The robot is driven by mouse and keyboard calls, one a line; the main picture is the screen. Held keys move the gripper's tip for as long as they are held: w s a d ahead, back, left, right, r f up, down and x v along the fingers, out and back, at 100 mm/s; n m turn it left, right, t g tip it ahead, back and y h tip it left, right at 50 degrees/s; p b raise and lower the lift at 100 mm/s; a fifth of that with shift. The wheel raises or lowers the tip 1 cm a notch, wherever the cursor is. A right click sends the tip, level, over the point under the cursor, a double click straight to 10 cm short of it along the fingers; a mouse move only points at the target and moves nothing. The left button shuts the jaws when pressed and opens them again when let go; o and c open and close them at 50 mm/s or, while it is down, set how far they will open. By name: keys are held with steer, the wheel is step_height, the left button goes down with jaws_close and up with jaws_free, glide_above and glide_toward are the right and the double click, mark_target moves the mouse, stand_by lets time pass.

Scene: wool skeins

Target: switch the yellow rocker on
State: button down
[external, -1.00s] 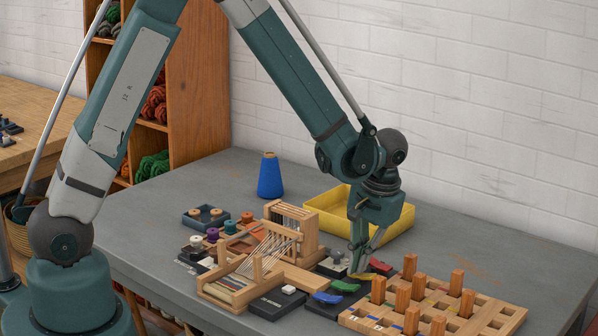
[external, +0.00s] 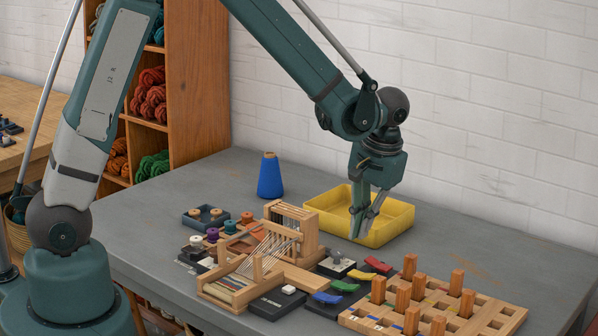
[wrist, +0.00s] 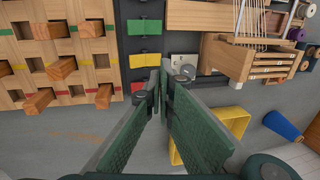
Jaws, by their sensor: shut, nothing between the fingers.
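The yellow rocker (external: 362,275) sits on a dark panel (external: 328,312) in a row with a blue rocker (external: 327,298), a green rocker (external: 345,286) and a red rocker (external: 378,264). In the wrist view the yellow rocker (wrist: 144,60) lies just beyond my fingertips, between green and red. I cannot tell from its tilt which way it is set. My gripper (external: 355,236) is shut and empty, raised above the rockers and apart from them. Its fingers meet in the wrist view (wrist: 158,88).
A wooden peg board (external: 490,318) with several upright pegs stands right of the rockers. A small loom (external: 283,225) stands left. A yellow tray (external: 395,230) is behind my gripper, and a blue cone (external: 270,176) stands further back.

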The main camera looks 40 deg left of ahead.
steer(key=shift+r, duration=2.5)
steer(key=s+a+r+t+h, duration=0.25)
steer(key=s+a+r, duration=0.55)
steer(key=a+r, duration=0.5)
steer(key=s+a+r+t, duration=0.2)
steer(key=s+a, duration=0.3)
steer(key=s, duration=0.2)
steer(key=s+a+r+t, duration=0.2)
steer(key=s+a, duration=0.4)
steer(key=s, duration=0.1)
steer(key=shift+s+a+r+t, duration=0.15)
steer(key=shift+s+t, duration=0.2)
step_height(320, 180, down, 16)
steer(key=b, duration=1.5)
steer(key=shift+b, duration=0.3)
